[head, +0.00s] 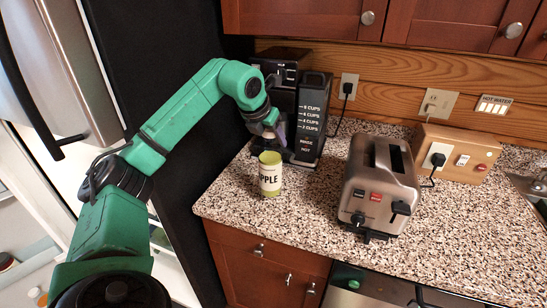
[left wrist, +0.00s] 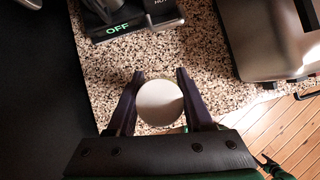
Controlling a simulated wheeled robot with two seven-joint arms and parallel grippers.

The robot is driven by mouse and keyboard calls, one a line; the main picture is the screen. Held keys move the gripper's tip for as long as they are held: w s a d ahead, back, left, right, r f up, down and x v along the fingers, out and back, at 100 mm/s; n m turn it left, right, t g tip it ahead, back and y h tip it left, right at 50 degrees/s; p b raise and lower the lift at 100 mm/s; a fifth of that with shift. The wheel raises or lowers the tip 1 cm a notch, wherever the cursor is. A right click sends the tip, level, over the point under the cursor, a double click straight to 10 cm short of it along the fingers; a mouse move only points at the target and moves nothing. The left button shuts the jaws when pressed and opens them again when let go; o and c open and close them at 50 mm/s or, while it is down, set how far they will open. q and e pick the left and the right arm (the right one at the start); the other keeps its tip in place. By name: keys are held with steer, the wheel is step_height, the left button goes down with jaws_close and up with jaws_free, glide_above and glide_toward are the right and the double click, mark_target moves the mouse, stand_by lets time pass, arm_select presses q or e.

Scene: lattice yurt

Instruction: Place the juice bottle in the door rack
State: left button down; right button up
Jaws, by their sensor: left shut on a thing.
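The juice bottle (head: 270,176) is a short pale cylinder with a yellow-green top and a label reading "APPLE". It is upright at the left part of the counter; I cannot tell whether its base touches the stone. My left gripper (head: 273,137) reaches it from above and behind. In the left wrist view, the bottle's round top (left wrist: 160,102) sits between the two dark fingers of my left gripper (left wrist: 158,90), which is shut on it. A small green and black part of mine shows at the lower right there, too small to read. I cannot clearly make out the door rack.
A coffee maker (head: 311,118) stands close behind the bottle. A steel toaster (head: 380,186) stands to its right on the speckled counter (head: 235,205). A steel fridge door (head: 82,62) and a tall black panel (head: 178,120) are at left. Small containers (head: 38,296) show at lower left.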

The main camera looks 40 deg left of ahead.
mark_target(273, 153)
arm_select(q)
steer(key=f, duration=0.4)
steer(key=shift+s+f, duration=0.2)
steer(key=shift+f, duration=0.05)
steer(key=shift+w+f, duration=0.15)
steer(key=c, duration=0.7)
jaws_free()
steer(key=shift+f, duration=0.15)
steer(key=o, duration=0.4)
steer(key=shift+d, duration=0.1)
